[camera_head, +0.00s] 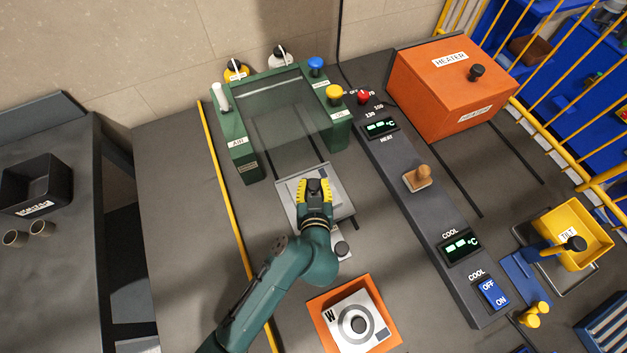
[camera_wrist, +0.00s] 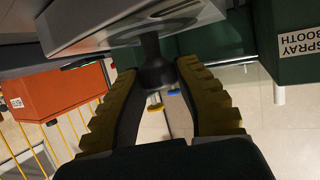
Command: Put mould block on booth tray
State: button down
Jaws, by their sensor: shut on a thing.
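The mould block is a pale grey metal slab with a black knob, seen at the top of the wrist view (camera_wrist: 95,27). My gripper (camera_head: 315,187) is shut on this knob, which lies between the yellow ribbed fingers (camera_wrist: 158,75). In the head view my gripper and the block (camera_head: 293,188) are over the booth tray (camera_head: 346,211), the flat grey plate in front of the green spray booth (camera_head: 241,150). My gripper hides much of the block. I cannot tell whether the block touches the tray.
A small knob (camera_head: 341,248) stands in front of the tray. A pale square piece marked W (camera_head: 338,335) lies on an orange base nearer me. A grey control console (camera_head: 408,210) with a wooden-handled stamp is to the right. The orange heater (camera_head: 440,90) stands behind it.

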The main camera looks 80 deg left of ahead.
jog(key=shift+w+r, duration=0.1)
jog(key=shift+r, duration=0.05)
jog(key=c, duration=1.1)
grip_release()
jog(key=shift+f, duration=0.25)
jog(key=shift+o, duration=1.4)
jog(key=shift+r, duration=0.3)
jog(key=p+v, duration=0.1)
jog(key=v, duration=1.1)
jog(key=shift+f, duration=0.15)
